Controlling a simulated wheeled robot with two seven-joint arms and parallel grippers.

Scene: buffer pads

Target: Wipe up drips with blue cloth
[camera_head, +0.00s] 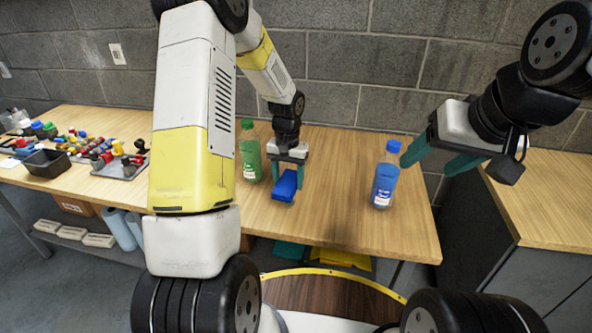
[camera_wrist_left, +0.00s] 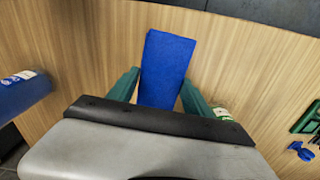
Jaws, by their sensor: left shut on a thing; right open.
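The blue cloth (camera_head: 285,187) looks like a folded rectangular pad. My left gripper (camera_head: 287,175) is shut on it, over the middle of the wooden table. In the left wrist view the cloth (camera_wrist_left: 168,62) sits between the two green fingers and extends beyond them. I cannot tell whether the cloth touches the tabletop. My right gripper (camera_head: 427,165) is open and empty, just right of the blue bottle's cap. I cannot make out any drips on the table (camera_head: 335,190).
A blue bottle (camera_head: 384,180) stands upright at the table's right. A green bottle (camera_head: 250,155) stands left of my left gripper. A dark bin (camera_head: 46,166) and a grey tray (camera_head: 122,168) with colourful parts lie at the far left. Bare tabletop lies between cloth and blue bottle.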

